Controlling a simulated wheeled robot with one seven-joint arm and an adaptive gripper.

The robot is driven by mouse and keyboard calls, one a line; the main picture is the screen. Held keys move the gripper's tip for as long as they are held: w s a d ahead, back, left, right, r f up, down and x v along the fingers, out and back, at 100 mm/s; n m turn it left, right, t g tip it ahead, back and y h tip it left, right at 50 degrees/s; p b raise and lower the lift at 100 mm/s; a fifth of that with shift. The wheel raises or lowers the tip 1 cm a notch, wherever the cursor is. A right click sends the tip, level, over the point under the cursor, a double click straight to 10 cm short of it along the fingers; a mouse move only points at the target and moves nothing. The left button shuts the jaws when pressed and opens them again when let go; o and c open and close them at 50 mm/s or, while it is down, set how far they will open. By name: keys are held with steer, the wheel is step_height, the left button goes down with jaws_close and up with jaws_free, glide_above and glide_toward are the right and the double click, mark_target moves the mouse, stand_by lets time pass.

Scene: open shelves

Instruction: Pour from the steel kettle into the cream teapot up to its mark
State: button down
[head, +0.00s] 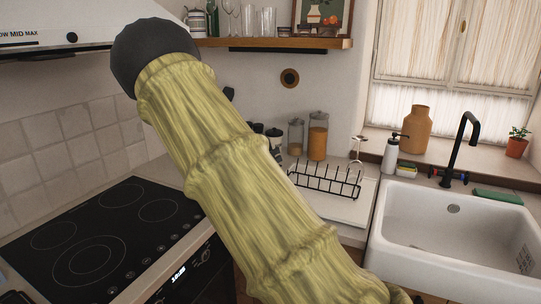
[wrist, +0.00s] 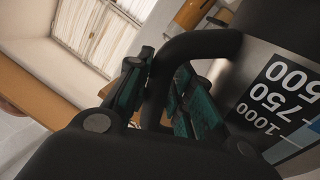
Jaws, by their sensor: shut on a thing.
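In the wrist view my gripper (wrist: 160,88) is shut on the black handle of the steel kettle (wrist: 232,88). Its green-padded fingers lie on either side of the handle. The kettle's steel side carries a dark scale with 500, 750 and 1000 on it; the rest of its body runs out of the picture. I cannot tell its spout, its contents or its exact tilt. In the head view my sleeved arm crosses the middle and hides my gripper and the kettle. I do not see the cream teapot in either view.
A black hob (head: 90,247) lies at left under a hood (head: 60,28). A black dish rack (head: 325,181), glass jars (head: 317,138) and a white sink (head: 450,235) with a black tap (head: 462,145) are at right. A wooden shelf (head: 275,43) holds glassware above.

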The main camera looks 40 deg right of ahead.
steer(key=shift+f+n, duration=0.6)
steer(key=shift+f, duration=0.55)
steer(key=shift+r, duration=0.15)
steer(key=shift+r+n+p, duration=0.3)
steer(key=shift+n+p, duration=0.3)
steer(key=shift+n, duration=0.1)
steer(key=shift+w+r, duration=0.15)
steer(key=shift+w+r+n+p, duration=0.15)
steer(key=shift+r+n+p, duration=0.35)
steer(key=shift+n+p, duration=0.25)
steer(key=shift+w+a+r+n+p, duration=0.1)
steer(key=shift+w+r+n+p, duration=0.25)
steer(key=shift+n+p, duration=0.3)
steer(key=shift+w+a+r+n+p, duration=0.1)
steer(key=shift+w+r+n+p, duration=0.55)
steer(key=shift+p, duration=0.25)
steer(key=shift+r, duration=0.15)
steer(key=shift+w+a+r+n+p, duration=0.1)
steer(key=shift+w+r+n+p, duration=0.35)
steer(key=shift+p, duration=0.6)
steer(key=shift+w+a+r+n+p, duration=0.15)
steer(key=shift+r+n+p, duration=0.3)
steer(key=shift+p, duration=0.55)
